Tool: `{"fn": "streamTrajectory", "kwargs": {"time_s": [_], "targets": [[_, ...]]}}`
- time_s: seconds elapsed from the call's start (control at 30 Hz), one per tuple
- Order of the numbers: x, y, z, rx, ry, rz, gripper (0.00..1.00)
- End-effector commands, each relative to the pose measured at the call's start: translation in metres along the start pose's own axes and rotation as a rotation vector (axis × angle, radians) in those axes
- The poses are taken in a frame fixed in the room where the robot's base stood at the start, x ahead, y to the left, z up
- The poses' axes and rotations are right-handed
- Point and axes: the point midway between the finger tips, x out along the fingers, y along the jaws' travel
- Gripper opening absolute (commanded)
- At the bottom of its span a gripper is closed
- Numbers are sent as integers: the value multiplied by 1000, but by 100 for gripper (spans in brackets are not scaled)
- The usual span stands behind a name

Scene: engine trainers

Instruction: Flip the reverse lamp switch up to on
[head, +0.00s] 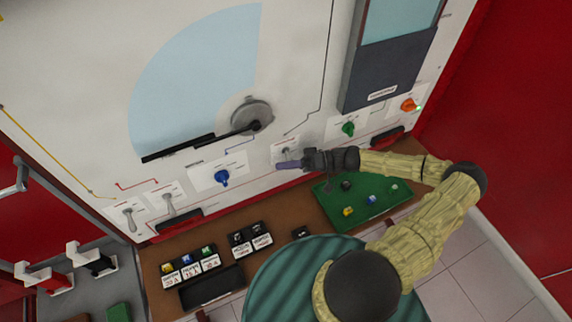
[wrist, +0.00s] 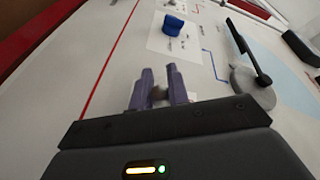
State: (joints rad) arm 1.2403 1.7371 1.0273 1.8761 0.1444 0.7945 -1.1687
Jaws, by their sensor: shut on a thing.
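A small white switch plate (head: 284,143) sits low on the white panel, between the blue knob and the green knob. Its lettering is too small to read. My gripper (head: 288,165) reaches in from the right at this plate, its purple fingers pointing left. In the wrist view, my gripper (wrist: 162,88) has its two fingers closed around a small grey-brown piece, which looks like the switch lever (wrist: 159,92). Most of the lever is hidden by the fingers, so I cannot tell whether it points up or down.
The blue knob (head: 222,178) is to the left, the green knob (head: 348,129) and orange knob (head: 408,105) to the right. A wiper motor (head: 251,113) is above. Two toggle levers (head: 168,204) stand far left. Below, a shelf holds a green tray (head: 376,213) and labelled blocks.

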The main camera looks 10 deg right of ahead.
Motion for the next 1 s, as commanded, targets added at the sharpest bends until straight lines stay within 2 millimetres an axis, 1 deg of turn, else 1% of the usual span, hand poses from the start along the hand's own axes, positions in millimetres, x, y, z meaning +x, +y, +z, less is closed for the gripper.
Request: {"fn": "streamTrajectory", "kwargs": {"time_s": [0.27, 0.47, 0.67, 1.0], "targets": [[-1, -1, 0, 31, -6, 13, 0], [-2, -5, -1, 111, -19, 37, 0], [-2, -11, -2, 243, -43, 77, 0], [-2, -22, -8, 526, -88, 161, 0]]}}
